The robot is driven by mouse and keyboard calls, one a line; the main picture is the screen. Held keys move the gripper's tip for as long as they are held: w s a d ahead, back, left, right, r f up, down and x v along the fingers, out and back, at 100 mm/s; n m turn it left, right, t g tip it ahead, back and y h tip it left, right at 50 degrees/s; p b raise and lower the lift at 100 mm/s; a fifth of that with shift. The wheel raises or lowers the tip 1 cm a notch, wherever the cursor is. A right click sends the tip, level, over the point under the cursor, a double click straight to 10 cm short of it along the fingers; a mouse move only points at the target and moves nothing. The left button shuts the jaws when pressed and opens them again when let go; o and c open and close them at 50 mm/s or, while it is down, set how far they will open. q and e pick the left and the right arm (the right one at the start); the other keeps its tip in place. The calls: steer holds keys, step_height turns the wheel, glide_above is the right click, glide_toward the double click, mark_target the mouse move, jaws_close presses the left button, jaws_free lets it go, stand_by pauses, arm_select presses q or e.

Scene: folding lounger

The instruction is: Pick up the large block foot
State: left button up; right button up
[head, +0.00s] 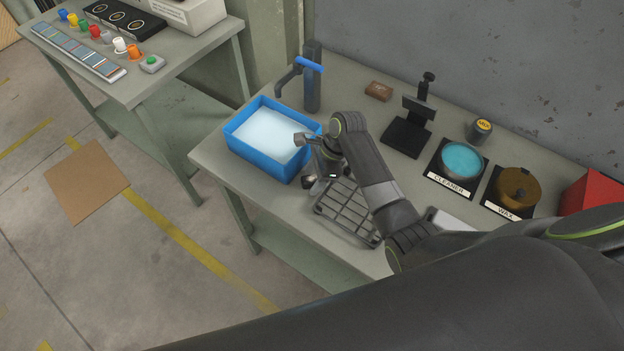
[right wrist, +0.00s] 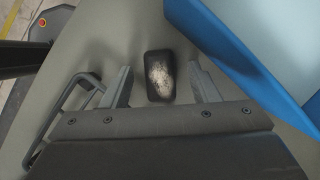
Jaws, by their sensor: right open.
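The large block foot is a dark, rounded rectangular block with a pale, scuffed patch (right wrist: 160,76) in the right wrist view. It lies on the grey bench top between the spread fingers of my right gripper (right wrist: 164,88), with a gap on each side. In the head view my right gripper (head: 318,155) is above the bench beside the blue tub, and a small dark piece below it (head: 306,181) looks like the same foot, mostly hidden. My right gripper is open and empty. My left gripper is not in view.
The blue tub (head: 262,168) of pale liquid stands close beside the gripper; its wall (right wrist: 236,58) shows at right in the wrist view. A wire rack (head: 347,212) lies on the other side. Cleaner (head: 461,160) and wax (head: 518,187) tins stand farther right.

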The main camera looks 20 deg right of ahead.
steer(key=shift+c, duration=0.4)
steer(key=c, duration=1.1)
steer(key=shift+o, duration=0.2)
steer(key=shift+r, duration=0.1)
